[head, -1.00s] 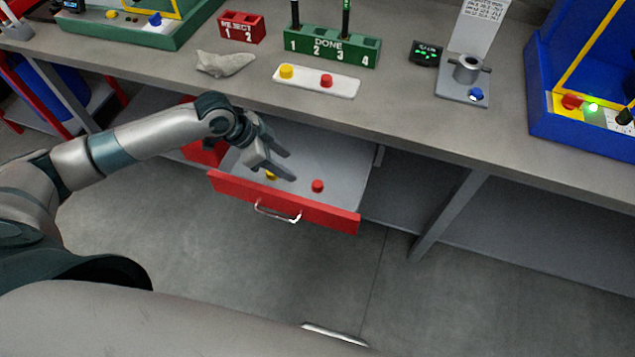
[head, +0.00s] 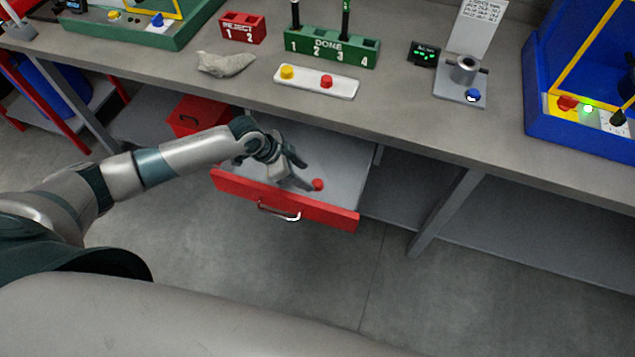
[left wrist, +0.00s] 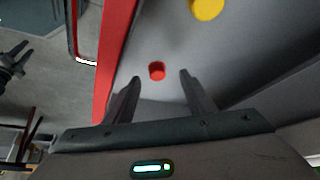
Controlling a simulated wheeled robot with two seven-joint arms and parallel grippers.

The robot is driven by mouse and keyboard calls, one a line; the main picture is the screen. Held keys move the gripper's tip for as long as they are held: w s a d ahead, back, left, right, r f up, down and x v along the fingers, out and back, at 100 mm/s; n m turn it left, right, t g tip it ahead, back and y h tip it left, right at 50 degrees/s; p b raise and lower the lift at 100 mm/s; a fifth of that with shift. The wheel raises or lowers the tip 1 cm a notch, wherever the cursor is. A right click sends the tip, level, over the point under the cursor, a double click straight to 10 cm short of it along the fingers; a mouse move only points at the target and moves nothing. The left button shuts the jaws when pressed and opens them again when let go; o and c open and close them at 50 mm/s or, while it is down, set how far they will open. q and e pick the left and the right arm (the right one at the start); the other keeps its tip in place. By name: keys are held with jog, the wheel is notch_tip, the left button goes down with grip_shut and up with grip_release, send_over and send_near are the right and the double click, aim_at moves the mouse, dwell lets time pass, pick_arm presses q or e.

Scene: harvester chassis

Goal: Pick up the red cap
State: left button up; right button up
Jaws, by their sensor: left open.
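The red cap (head: 318,184) lies on the grey floor of the open red drawer (head: 325,215), near its front panel. In the left wrist view the red cap (left wrist: 157,70) shows ahead of and between my open fingers, apart from them. My left gripper (head: 302,174) is open and empty, just left of the cap in the head view; it also shows in the left wrist view (left wrist: 160,88). A yellow cap (left wrist: 207,8) lies in the drawer too, at the top of the left wrist view; in the head view my gripper hides it.
On the bench above, a white tray (head: 345,91) holds another red cap (head: 326,82) and a yellow one (head: 287,72). A green DONE rack (head: 330,46), a red REJECT box (head: 243,27) and a grey cloth (head: 226,64) stand near. The bench edge overhangs the drawer's back.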

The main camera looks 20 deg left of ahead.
aim_at(317, 182)
pick_arm(q)
jog(key=shift+w+d+f+p, duration=0.1)
jog(key=shift+d+f+p, duration=0.2)
jog(key=shift+d+p, duration=0.2)
jog(key=x, duration=0.1)
jog(key=p+x, duration=0.1)
jog(key=x, duration=0.1)
jog(key=shift+d+r, duration=0.15)
jog(key=shift+d, duration=0.1)
jog(key=shift+w+d+f, duration=0.15)
jog(key=shift+d+f, duration=0.05)
jog(key=shift+f, duration=0.3)
jog(key=shift+c, duration=0.3)
jog(key=c, duration=1)
